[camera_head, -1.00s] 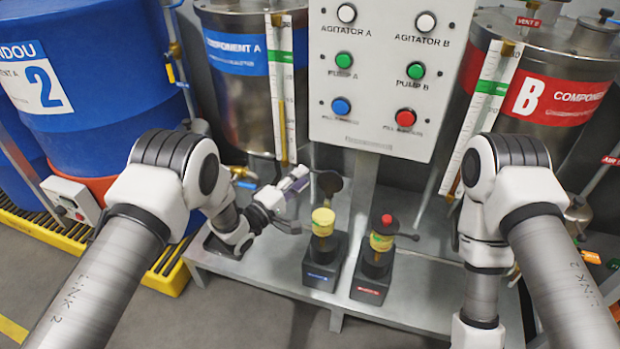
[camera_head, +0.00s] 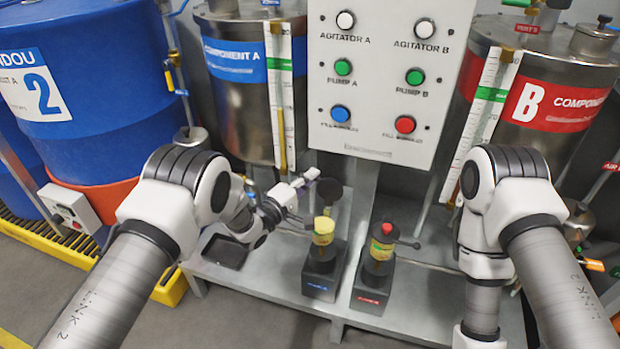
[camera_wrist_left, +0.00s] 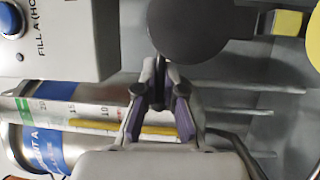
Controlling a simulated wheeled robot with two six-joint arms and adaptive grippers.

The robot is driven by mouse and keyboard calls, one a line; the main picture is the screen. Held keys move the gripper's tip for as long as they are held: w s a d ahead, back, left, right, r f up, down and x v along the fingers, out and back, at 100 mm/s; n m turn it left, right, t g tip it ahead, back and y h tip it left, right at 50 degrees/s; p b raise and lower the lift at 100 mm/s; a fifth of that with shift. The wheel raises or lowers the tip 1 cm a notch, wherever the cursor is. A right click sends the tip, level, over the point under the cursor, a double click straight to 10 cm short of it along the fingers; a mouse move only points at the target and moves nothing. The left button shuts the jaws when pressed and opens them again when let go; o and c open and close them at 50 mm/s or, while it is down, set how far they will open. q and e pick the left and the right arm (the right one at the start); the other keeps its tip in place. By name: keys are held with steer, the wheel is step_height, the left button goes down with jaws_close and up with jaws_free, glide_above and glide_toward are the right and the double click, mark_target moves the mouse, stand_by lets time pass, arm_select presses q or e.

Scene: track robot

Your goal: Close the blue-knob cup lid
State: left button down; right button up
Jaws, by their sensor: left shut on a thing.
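The left cup (camera_head: 323,230) is yellow and stands on a black base with a blue label. Its round black lid (camera_head: 329,190) is open, standing up behind the cup; no blue knob shows. My left gripper (camera_head: 310,178) is at the lid's left edge. In the left wrist view the dark lid disc (camera_wrist_left: 207,32) lies just beyond my left gripper (camera_wrist_left: 160,95), whose fingers are closed on a thin dark part, seemingly the lid's handle. My right gripper is out of view.
A second cup (camera_head: 381,250) with a red-knob lid (camera_head: 388,229) stands closed on the right base. A grey control panel (camera_head: 378,75) is above and behind. A tank (camera_head: 250,110) stands behind my left arm. The metal bench (camera_head: 260,280) is clear at front left.

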arm_select(q)
steer(key=shift+s+a+t, duration=0.1)
steer(key=shift+a+t, duration=0.1)
steer(key=shift+t, duration=0.1)
stand_by(0.4)
steer(key=shift+s+a+f+m+t+h+b, duration=0.1)
steer(key=shift+s+a+m+t+h+b, duration=0.1)
steer(key=shift+s+m+t+h+b, duration=0.6)
steer(key=shift+s+a+f+m+t+h+b, duration=0.1)
steer(key=shift+s+a+m+h+b, duration=0.3)
steer(key=shift+h+b, duration=0.9)
steer(key=shift+s+a+f+m+t+h+b, duration=0.1)
steer(key=shift+s+m+t+h+b, duration=0.4)
steer(key=shift+m+h+b, duration=0.55)
steer(key=shift+s+y, duration=0.1)
steer(key=shift+y, duration=0.15)
